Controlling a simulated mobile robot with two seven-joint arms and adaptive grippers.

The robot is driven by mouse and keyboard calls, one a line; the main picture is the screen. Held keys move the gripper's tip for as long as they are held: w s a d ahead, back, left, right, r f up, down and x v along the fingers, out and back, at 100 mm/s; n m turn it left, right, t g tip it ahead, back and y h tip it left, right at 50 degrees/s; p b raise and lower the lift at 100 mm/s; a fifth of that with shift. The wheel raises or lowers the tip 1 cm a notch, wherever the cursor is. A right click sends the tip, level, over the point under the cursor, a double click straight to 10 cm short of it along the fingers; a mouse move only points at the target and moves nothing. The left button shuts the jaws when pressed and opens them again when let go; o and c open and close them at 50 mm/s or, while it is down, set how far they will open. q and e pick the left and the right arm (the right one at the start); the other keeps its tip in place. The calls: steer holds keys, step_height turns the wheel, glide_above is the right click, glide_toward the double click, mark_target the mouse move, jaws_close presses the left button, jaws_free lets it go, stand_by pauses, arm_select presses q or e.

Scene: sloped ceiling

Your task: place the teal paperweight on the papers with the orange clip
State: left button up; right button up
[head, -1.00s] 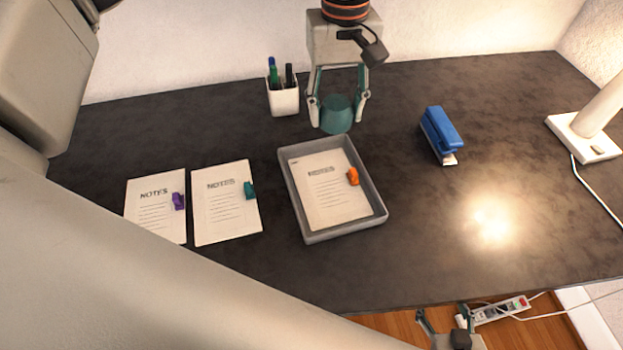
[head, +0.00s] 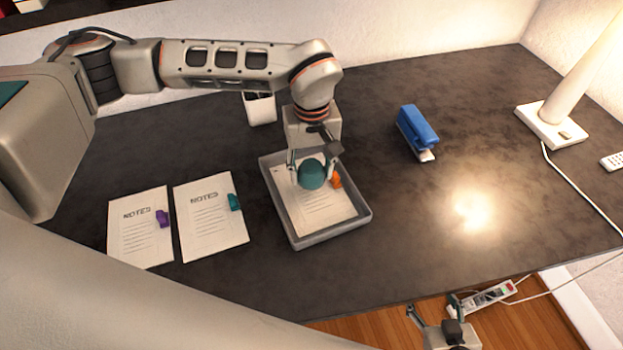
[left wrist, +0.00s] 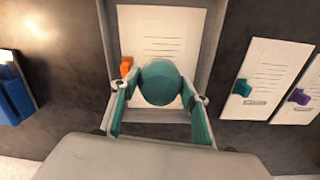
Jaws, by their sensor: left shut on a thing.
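My left gripper (head: 313,178) is shut on the teal paperweight (head: 312,174), over the grey tray (head: 365,213). The papers with the orange clip (head: 318,213) lie in this tray. The orange clip (head: 337,180) shows just right of the paperweight. In the left wrist view the paperweight (left wrist: 160,83) sits between the fingers, in front of the papers (left wrist: 158,32), with the orange clip (left wrist: 126,67) beside it. I cannot tell whether the paperweight touches the papers. My right gripper (head: 432,308) is low at the bottom edge, in front of the table, its fingers apart and empty.
Papers with a purple clip (head: 140,230) and papers with a teal clip (head: 210,222) lie left of the tray. A blue stapler (head: 416,130) and a lamp (head: 560,115) stand to the right.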

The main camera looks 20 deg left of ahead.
mark_target(312, 182)
arm_select(q)
steer(key=shift+f, duration=2)
steer(key=shift+f, duration=0.1)
steer(key=o, duration=1.2)
steer(key=shift+f, duration=0.1)
steer(key=shift+c, duration=0.2)
step_height(312, 182, up, 12)
steer(key=shift+r+b, duration=0.2)
steer(key=shift+b, duration=0.2)
steer(key=shift+s, duration=0.1)
